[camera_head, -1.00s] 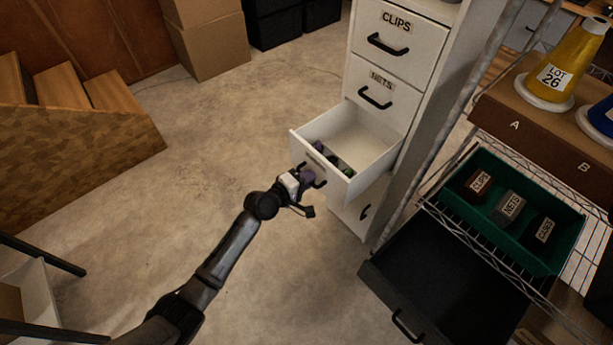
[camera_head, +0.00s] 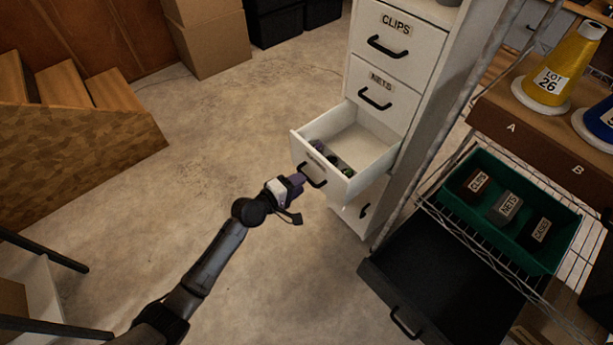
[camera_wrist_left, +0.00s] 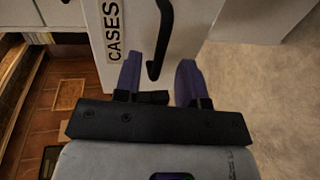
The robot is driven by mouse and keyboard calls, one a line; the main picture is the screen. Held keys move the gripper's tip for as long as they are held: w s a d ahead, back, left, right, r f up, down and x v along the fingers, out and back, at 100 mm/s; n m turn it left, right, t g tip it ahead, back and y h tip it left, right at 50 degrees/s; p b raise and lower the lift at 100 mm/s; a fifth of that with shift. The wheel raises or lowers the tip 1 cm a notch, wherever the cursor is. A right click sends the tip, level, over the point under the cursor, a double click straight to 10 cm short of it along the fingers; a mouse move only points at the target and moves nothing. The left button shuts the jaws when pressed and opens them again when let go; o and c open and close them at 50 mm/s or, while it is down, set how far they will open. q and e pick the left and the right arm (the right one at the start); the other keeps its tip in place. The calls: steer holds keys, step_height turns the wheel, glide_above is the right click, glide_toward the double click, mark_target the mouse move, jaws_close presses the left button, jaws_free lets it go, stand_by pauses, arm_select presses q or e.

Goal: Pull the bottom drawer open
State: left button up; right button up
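A white cabinet has drawers labelled CLIPS (camera_head: 395,22) and NETS (camera_head: 378,80), both shut. The drawer below them (camera_head: 372,150) stands pulled out, with small purple, dark and green things inside. Its label reads CASES (camera_wrist_left: 114,32) in the left wrist view. Under it is a lower white front with a dark handle (camera_head: 364,210), mostly hidden and seemingly shut. My left gripper (camera_head: 298,181) is at the front of the open drawer, by its black handle (camera_head: 312,177). In the left wrist view its purple fingers (camera_wrist_left: 159,60) are apart, with the handle (camera_wrist_left: 165,25) between or just beyond the tips. My right gripper is out of view.
A wire shelf at right holds a green tray (camera_head: 455,206) of labelled blocks and a brown ledge with a yellow cone (camera_head: 560,65). A black open drawer or box (camera_head: 440,275) sits low below. Wooden steps (camera_head: 75,150) stand at left. The floor between is clear.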

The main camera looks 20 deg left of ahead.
arm_select(q)
steer(key=p+v, duration=0.2)
steer(key=v, duration=0.7)
steer(key=shift+s, duration=0.2)
steer(key=shift+a+r, duration=0.1)
steer(key=s+d+f+m+g, duration=0.25)
steer(key=f+m+g, duration=0.2)
steer(key=m, duration=0.35)
steer(key=s+d+r+m+g+y+p, duration=0.1)
steer(key=s+r+m+g+y+p, duration=0.35)
steer(key=s, duration=0.85)
steer(key=s+d+r+m+g+y+p, duration=0.1)
steer(key=s+r+m+g+y+p, duration=0.15)
steer(key=s+r+p, duration=0.7)
steer(key=w+p+v, duration=0.2)
steer(key=p+v, duration=1.5)
steer(key=w+a+r+p+v, duration=0.1)
steer(key=w+p+v, duration=0.2)
steer(key=p+v, duration=1.3)
step_height(320, 180, up, 2)
steer(key=shift+s+r+t+h+p, duration=0.1)
steer(key=shift+s+t+h+p, duration=0.15)
steer(key=shift+t+h+p, duration=0.15)
